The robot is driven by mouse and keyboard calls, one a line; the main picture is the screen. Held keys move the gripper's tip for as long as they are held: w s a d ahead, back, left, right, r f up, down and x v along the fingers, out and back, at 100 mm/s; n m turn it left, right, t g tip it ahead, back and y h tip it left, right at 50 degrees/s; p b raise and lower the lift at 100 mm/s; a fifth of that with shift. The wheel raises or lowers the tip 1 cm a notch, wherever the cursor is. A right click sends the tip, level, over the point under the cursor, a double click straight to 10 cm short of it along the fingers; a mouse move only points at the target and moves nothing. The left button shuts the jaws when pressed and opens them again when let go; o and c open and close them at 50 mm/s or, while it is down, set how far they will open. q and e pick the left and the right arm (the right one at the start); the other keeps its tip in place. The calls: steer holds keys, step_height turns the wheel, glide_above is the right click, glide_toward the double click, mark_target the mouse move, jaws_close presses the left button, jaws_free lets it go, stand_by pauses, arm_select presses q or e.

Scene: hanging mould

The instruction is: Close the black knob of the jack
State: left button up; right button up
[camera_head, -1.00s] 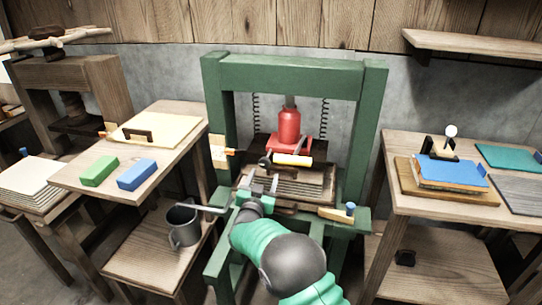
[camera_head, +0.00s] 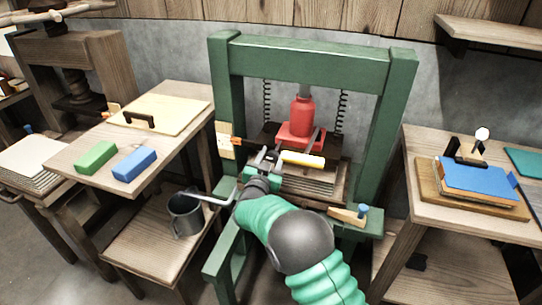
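The red jack (camera_head: 301,118) stands upright in the middle of the green press frame (camera_head: 315,60), on top of the stacked boards. A white-and-yellow handle (camera_head: 303,159) lies across in front of its base. My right gripper (camera_head: 270,155) is at the left front of the jack's base, just left of that handle. Its two grey fingers look apart, with a narrow gap between them. The black knob is not clearly visible; the fingers cover the place at the jack's base where it showed. I cannot tell whether they touch it. My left gripper is not in view.
Stacked boards (camera_head: 312,181) lie under the jack. Green posts and dark springs stand on both sides. A left table (camera_head: 75,158) carries a green block (camera_head: 96,157) and a blue block (camera_head: 134,163). A grey mug (camera_head: 185,215) sits on the lower shelf. A right table (camera_head: 415,203) holds books.

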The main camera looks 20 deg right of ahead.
steer(key=shift+d, duration=0.45)
jaws_close()
steer(key=shift+a, duration=0.3)
steer(key=shift+d+f+m+b, duration=0.15)
steer(key=shift+m+b, duration=0.55)
steer(key=shift+m, duration=0.2)
steer(key=m+b, duration=0.2)
steer(key=shift+m, duration=0.3)
steer(key=m+b, duration=0.3)
steer(key=m, duration=0.1)
steer(key=shift+f+m, duration=0.15)
steer(key=shift+m, duration=0.15)
steer(key=m+b, duration=0.5)
steer(key=shift+m+h, duration=0.3)
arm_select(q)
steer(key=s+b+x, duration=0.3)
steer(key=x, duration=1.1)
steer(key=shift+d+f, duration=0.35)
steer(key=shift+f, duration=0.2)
arm_select(e)
steer(key=shift+m, duration=2)
arm_select(q)
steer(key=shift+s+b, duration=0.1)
steer(key=shift+b, duration=0.2)
